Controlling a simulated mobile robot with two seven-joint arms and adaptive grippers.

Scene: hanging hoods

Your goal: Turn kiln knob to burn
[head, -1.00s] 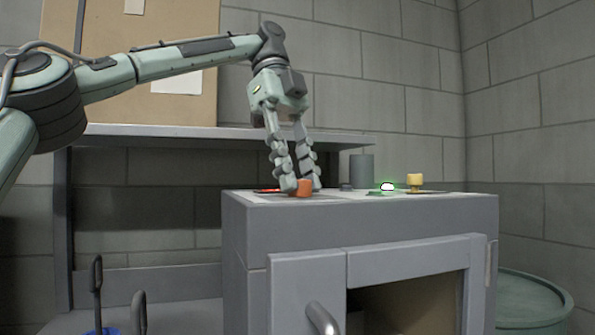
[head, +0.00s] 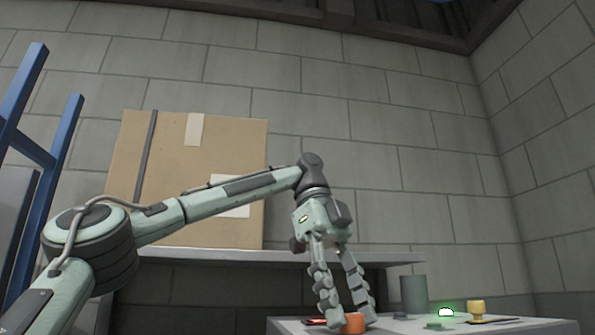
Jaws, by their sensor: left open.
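The kiln's grey top (head: 285,326) shows along the bottom edge of the head view; its front is out of frame. An orange knob (head: 352,323) stands on it. My left gripper (head: 349,309) points down at this knob, open, with one finger at each side of it. I cannot tell whether the fingers touch the knob. The knob's setting and any burn mark cannot be read. A green lamp (head: 446,311) glows to the right, and a yellow knob (head: 477,308) stands beyond it. My right gripper is out of view.
A grey cylinder (head: 413,295) stands behind the top. A shelf (head: 385,257) runs behind my left arm and carries a large cardboard box (head: 240,150). A blue frame (head: 35,150) stands at the far left. Block walls close off the back and right.

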